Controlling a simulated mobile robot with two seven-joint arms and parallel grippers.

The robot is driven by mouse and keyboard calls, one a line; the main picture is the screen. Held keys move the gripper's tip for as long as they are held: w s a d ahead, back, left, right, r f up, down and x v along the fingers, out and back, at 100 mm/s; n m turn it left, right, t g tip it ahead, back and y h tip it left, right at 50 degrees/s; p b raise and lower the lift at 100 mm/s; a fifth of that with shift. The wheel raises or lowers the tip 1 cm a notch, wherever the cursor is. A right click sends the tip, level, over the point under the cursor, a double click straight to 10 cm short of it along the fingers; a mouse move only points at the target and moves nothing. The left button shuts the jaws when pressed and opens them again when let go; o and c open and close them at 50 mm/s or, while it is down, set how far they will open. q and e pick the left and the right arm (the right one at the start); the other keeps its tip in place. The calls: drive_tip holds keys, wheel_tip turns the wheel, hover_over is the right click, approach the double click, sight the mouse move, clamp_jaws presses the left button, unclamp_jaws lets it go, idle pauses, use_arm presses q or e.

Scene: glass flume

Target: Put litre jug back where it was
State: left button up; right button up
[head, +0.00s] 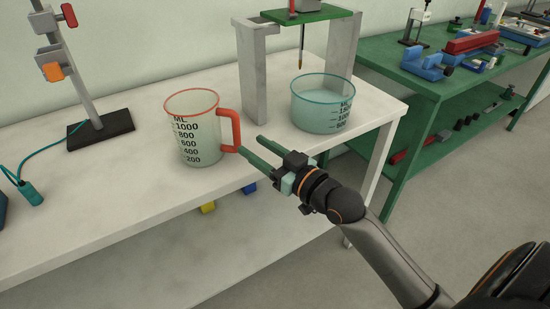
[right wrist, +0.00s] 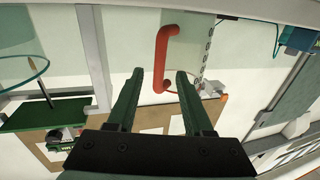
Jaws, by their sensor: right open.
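The litre jug (head: 194,135) stands upright on the white table, a clear cup with black ML marks, an orange-red rim and a red handle on its right side. My right gripper (head: 251,146) is open, with its green fingertips close to the handle on the right of the jug. In the right wrist view the red handle (right wrist: 162,50) lies ahead of and between the two open fingertips (right wrist: 159,78). I cannot tell whether a finger touches it. Nothing is held. My left gripper is not in view.
A wide teal-rimmed measuring bowl (head: 322,108) stands right of the jug, by a grey stand with a green top (head: 298,13). A clamp stand on a black base (head: 100,131) is at left. The front left of the white table (head: 110,190) is clear. A green bench (head: 385,60) stands at right.

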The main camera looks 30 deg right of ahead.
drive_tip(key=shift+v, duration=2.7)
drive_tip(key=s+a+f+g, duration=0.2)
drive_tip(key=s+a+f, duration=0.1)
drive_tip(key=f, duration=0.7)
drive_tip(key=s+a+f+g+h, duration=0.1)
drive_tip(key=s+a+f+g, duration=0.2)
drive_tip(key=s+f, duration=0.3)
drive_tip(key=s+a+f+g, duration=0.3)
drive_tip(key=s+a+f, duration=0.1)
drive_tip(key=f, duration=1)
drive_tip(key=shift+s+a+h, duration=0.3)
drive_tip(key=shift+s+h, duration=0.1)
drive_tip(key=shift+s, duration=0.35)
drive_tip(key=shift+f, duration=0.1)
